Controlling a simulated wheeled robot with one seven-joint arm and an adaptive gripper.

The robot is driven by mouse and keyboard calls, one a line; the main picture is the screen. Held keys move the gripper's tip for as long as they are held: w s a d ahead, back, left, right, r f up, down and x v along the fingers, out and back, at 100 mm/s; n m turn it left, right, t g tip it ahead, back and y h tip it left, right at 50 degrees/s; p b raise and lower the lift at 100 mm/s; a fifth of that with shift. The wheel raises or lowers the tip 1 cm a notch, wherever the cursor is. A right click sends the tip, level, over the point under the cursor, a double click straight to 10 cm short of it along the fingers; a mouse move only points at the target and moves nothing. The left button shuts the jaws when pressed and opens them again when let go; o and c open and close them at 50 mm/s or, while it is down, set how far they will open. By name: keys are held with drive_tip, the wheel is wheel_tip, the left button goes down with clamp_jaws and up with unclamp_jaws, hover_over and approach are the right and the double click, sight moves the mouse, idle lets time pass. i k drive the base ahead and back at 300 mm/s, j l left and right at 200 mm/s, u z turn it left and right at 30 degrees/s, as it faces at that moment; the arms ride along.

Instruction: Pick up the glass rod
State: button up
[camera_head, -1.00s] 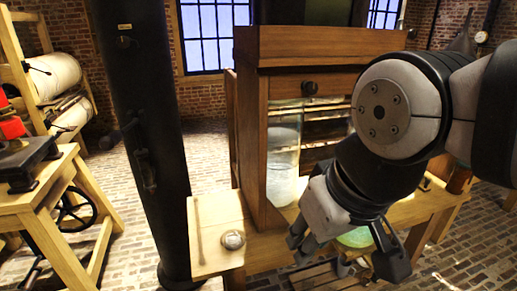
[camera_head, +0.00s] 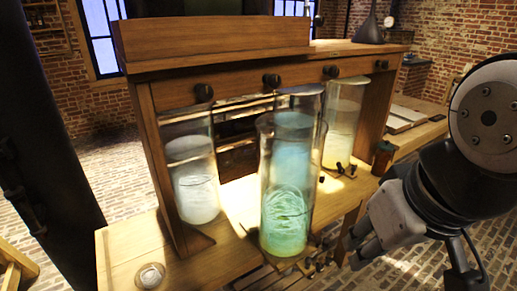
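A thin rod (camera_head: 108,260), which looks like the glass rod, lies along the left edge of the wooden bench (camera_head: 130,240), at the lower left. It is faint, and its glass cannot be made out. My gripper (camera_head: 408,268) is at the lower right, in front of the bench, with its fingers spread apart. Nothing shows between them. It is far to the right of the rod, with the jars between them in the picture.
A tall glass jar with green liquid (camera_head: 285,220) stands at the bench front. Jars with pale (camera_head: 195,190) and yellowish liquid (camera_head: 340,130) stand by the wooden frame (camera_head: 225,70). A small round glass piece (camera_head: 150,276) is near the rod. A dark column (camera_head: 45,130) stands left.

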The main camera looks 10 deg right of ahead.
sight(105, 232)
drive_tip(key=u, duration=1.2)
drive_tip(key=i+j+z, duration=0.15)
drive_tip(key=j+z, duration=0.2)
drive_tip(key=z, duration=0.15)
drive_tip(key=i+j+z, duration=0.15)
drive_tip(key=j+z, duration=0.65)
drive_tip(key=z, duration=0.15)
